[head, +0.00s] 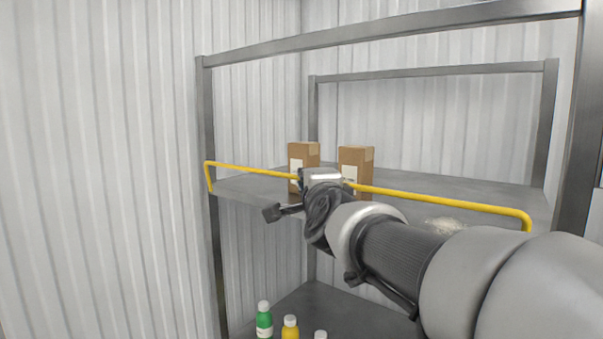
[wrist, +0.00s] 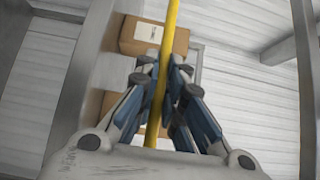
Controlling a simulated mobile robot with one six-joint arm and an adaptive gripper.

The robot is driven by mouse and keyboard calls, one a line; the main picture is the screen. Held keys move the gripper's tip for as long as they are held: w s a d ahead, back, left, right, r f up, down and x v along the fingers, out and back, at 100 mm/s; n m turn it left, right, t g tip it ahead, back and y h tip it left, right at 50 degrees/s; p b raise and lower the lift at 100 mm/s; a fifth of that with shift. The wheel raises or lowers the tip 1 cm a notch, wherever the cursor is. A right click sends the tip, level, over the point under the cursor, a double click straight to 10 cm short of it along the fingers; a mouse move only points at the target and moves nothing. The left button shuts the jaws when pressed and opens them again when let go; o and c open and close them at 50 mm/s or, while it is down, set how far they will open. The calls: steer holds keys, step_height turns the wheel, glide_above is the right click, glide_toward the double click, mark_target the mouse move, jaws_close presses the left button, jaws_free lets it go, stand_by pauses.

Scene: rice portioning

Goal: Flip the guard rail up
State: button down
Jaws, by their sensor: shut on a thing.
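The guard rail (head: 437,199) is a thin yellow bar along the front of the upper shelf. In the head view it stands raised above the shelf's front edge, with bent ends at the left and right. My gripper (wrist: 161,75) is shut on the rail; in the wrist view the yellow bar (wrist: 171,25) runs between its fingers. In the head view my gripper is near the middle of the rail, and my arm hides part of the bar and the fingertips.
Two brown boxes, one on the left (head: 303,153) and one on the right (head: 355,160), stand on the upper shelf (head: 240,186) behind the rail. A pale heap (head: 444,224) lies at the right. Green (head: 264,322) and yellow (head: 290,329) bottles stand below. Grey posts (head: 207,120) frame the rack.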

steer(key=shift+w+d+r, duration=0.2)
steer(key=shift+w, duration=0.05)
steer(key=shift+w+d+p, duration=0.2)
steer(key=shift+w+p, duration=0.05)
steer(key=shift+p, duration=0.15)
steer(key=shift+w+d, duration=0.1)
stand_by(0.3)
steer(key=c, duration=1.7)
jaws_free()
steer(key=shift+f, duration=0.1)
steer(key=s, duration=0.4)
steer(key=s+d, duration=0.1)
steer(key=s, duration=0.6)
steer(key=shift+s+d+r, duration=0.2)
steer(key=shift+s+d, duration=0.05)
steer(key=shift+s, duration=0.15)
